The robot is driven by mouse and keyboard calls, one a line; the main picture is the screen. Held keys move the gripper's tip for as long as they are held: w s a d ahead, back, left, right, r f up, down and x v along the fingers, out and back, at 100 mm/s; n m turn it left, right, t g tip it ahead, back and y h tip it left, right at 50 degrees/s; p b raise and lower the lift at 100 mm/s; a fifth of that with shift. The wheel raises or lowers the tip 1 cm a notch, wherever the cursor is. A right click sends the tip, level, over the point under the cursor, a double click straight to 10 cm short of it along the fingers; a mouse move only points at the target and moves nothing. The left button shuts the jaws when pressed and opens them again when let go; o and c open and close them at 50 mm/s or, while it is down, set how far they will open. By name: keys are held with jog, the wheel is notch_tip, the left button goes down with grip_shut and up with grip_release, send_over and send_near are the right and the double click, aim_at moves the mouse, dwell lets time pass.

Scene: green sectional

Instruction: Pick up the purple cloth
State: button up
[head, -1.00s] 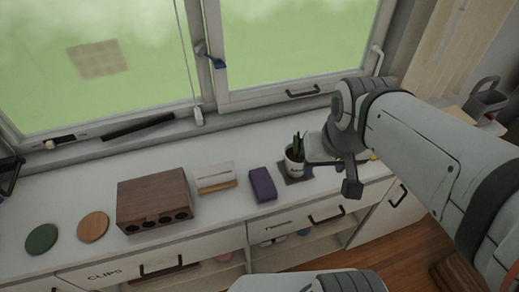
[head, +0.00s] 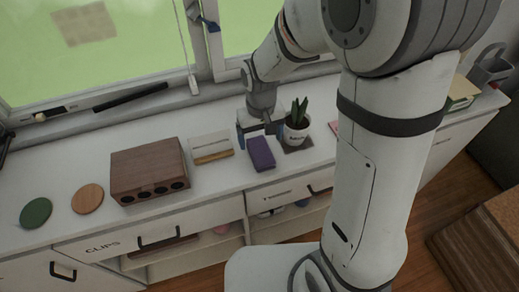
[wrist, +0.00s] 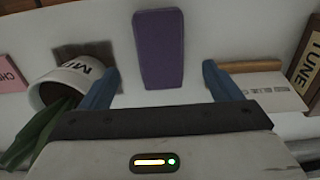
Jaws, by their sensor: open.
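The purple cloth (head: 261,152) is a folded rectangular block lying on the white counter between the plant pot and a small white-and-wood box. In the wrist view the purple cloth (wrist: 160,48) lies ahead, midway between the two blue fingers. My gripper (head: 258,135) is open and empty, pointing down behind the cloth, close to it. In the wrist view my gripper (wrist: 160,78) has its fingers spread wider than the cloth, and the cloth's near end is just about level with the fingertips. I cannot tell the exact height of the fingers above the counter.
The potted plant (head: 297,127) stands close on the right of the gripper; it also shows beside the left finger in the wrist view (wrist: 75,78). The white-and-wood box (head: 211,148) is on the left, with a brown wooden box (head: 149,172) beyond. The window is behind.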

aim_at(260, 150)
notch_tip(260, 150, down, 6)
jog(key=shift+r+p, duration=0.15)
jog(key=shift+p, duration=0.4)
jog(key=shift+c, duration=0.4)
jog(key=c, duration=1)
notch_tip(260, 150, up, 10)
jog(key=shift+r+b, duration=0.1)
jog(key=shift+b, duration=0.4)
